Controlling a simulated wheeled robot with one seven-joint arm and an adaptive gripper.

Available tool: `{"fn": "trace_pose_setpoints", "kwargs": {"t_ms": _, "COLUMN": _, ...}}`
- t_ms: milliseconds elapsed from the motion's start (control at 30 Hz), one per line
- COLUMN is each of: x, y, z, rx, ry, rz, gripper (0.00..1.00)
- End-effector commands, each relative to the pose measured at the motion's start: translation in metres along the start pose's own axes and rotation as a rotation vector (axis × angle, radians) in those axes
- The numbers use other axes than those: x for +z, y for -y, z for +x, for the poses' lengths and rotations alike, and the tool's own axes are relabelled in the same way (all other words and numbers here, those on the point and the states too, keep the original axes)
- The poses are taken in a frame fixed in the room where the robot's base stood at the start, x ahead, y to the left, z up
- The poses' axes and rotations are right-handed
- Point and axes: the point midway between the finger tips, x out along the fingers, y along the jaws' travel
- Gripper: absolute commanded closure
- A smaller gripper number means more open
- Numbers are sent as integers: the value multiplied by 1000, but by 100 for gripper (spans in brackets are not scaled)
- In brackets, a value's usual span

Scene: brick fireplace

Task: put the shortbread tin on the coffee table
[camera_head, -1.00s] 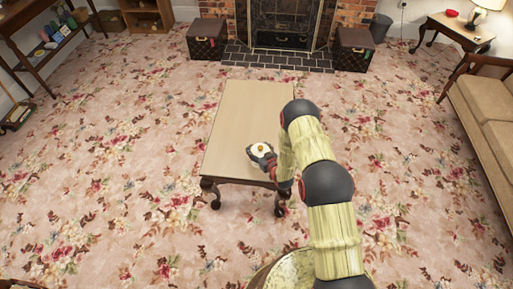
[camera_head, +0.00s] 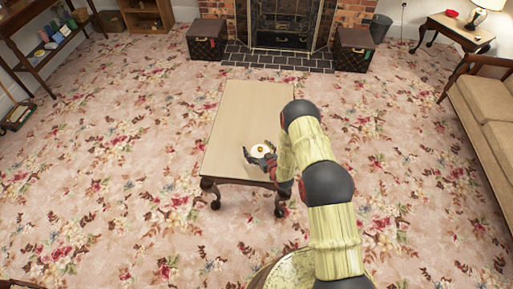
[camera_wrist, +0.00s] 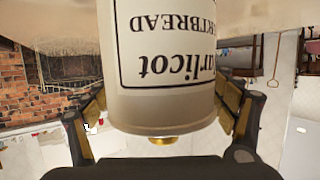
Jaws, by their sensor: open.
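The shortbread tin (camera_head: 259,149) is white with a small gold knob on its lid. It stands upright on the coffee table (camera_head: 240,115), near the table's front right corner. The wrist view shows the tin (camera_wrist: 165,65) upside down, with dark lettering on its side. My gripper (camera_head: 261,153) is at the tin, with its fingers spread on either side. In the wrist view the gripper (camera_wrist: 165,105) has gaps between its fingers and the tin. The tin's base is out of the wrist view.
The table top beyond the tin is bare. Flowered carpet (camera_head: 110,180) lies open around the table. A brick fireplace (camera_head: 285,25) with dark boxes beside it is at the back. A sofa (camera_head: 485,105) and side table (camera_head: 450,27) stand right, a shelf (camera_head: 45,45) left.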

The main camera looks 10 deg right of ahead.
Motion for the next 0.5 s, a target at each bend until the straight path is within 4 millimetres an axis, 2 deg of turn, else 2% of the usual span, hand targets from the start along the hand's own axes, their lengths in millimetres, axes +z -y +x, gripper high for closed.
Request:
{"fn": "trace_pose_setpoints", "kwargs": {"t_ms": 167, "x": -3, "y": -1, "z": -23, "rx": 1, "ry": 2, "rz": 1, "gripper": 16}}
{"fn": "trace_pose_setpoints", "kwargs": {"t_ms": 500, "x": -4, "y": 0, "z": -92, "rx": 1, "ry": 1, "rz": 1, "gripper": 16}}
